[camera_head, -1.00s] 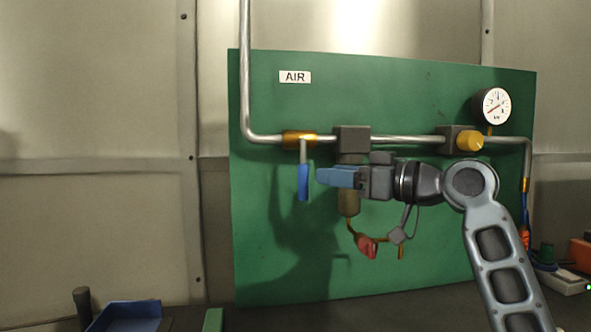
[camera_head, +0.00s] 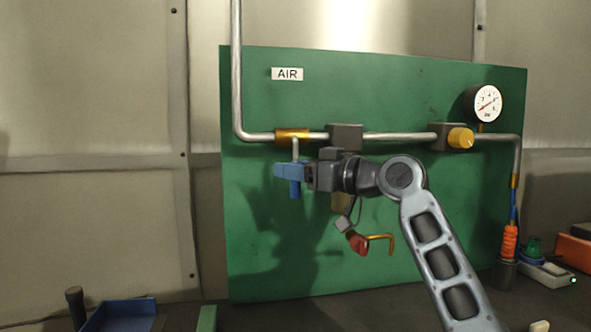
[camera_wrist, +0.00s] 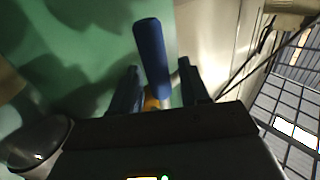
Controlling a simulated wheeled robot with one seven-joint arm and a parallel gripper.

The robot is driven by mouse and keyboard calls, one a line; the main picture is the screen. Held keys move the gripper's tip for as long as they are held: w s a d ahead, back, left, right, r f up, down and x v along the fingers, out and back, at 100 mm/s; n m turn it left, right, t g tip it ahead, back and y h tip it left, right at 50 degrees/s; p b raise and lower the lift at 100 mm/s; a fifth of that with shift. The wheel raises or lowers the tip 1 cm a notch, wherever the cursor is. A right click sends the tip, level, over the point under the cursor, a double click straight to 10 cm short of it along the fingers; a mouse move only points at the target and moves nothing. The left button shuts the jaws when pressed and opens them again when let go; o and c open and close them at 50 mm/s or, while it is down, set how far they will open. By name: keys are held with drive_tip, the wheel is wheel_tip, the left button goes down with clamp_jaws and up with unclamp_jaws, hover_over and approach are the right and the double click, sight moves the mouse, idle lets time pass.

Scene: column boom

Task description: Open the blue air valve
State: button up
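The blue air valve handle (camera_head: 295,190) hangs straight down from the brass valve body (camera_head: 291,136), across the run of the horizontal pipe. My gripper (camera_head: 282,171) is at the handle, and its blue fingers hide the handle's upper part. In the wrist view the blue handle (camera_wrist: 151,60) stands between the two dark fingertips of my gripper (camera_wrist: 158,82). The fingers are apart, with a gap on each side of the handle. Part of the brass valve body shows behind, low between the fingers.
A red part (camera_head: 357,244) hangs below my wrist. A blue tray (camera_head: 120,316) stands at the lower left. The panel left of the handle is clear.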

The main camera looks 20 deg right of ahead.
clamp_jaws()
